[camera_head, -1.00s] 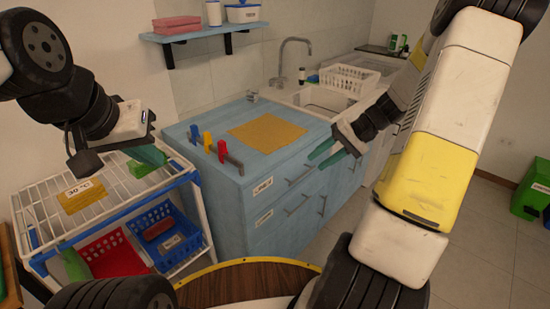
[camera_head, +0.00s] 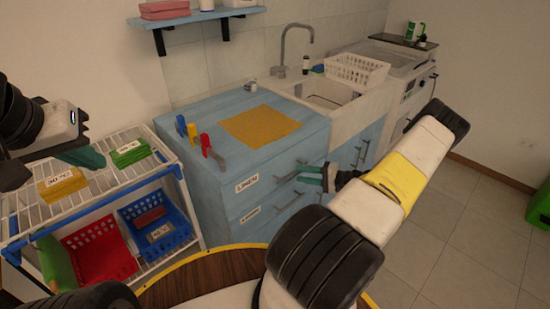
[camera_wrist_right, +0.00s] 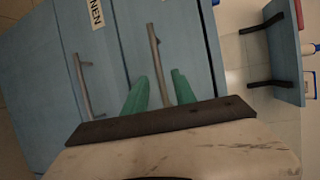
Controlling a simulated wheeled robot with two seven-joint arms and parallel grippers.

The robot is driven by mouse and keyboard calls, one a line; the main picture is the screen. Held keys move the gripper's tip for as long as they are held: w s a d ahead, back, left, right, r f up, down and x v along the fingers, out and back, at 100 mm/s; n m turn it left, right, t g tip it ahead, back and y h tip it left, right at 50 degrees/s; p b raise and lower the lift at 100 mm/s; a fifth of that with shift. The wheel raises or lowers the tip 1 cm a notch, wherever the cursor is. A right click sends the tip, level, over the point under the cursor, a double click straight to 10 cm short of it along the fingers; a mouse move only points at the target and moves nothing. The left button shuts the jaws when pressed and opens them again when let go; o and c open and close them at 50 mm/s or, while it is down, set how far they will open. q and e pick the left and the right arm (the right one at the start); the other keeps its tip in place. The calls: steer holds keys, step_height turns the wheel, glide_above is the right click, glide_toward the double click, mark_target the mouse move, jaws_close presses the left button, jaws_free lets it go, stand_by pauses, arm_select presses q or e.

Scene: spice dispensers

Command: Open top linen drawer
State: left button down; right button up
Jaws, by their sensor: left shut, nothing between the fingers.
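The blue cabinet (camera_head: 221,195) has a top drawer marked by a white LINEN label (camera_head: 246,184), and the drawer looks shut. Its metal bar handle (camera_head: 285,178) also shows in the right wrist view (camera_wrist_right: 153,48). My right gripper (camera_head: 307,172) is at the cabinet front by this handle. In the right wrist view its green fingers (camera_wrist_right: 157,88) are apart, with the handle's end between them; I cannot tell whether they touch it. My left gripper (camera_head: 92,157) is shut and empty over the white rack at the left.
The white wire rack (camera_head: 100,190) holds yellow and green cloth stacks, with a red basket (camera_head: 97,252) and a blue basket (camera_head: 157,230) below. A yellow cloth (camera_head: 260,126) lies on the cabinet top. A second handle (camera_head: 289,204) sits lower.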

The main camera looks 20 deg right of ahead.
mark_target(294, 173)
steer(key=shift+x, duration=2.15)
jaws_close()
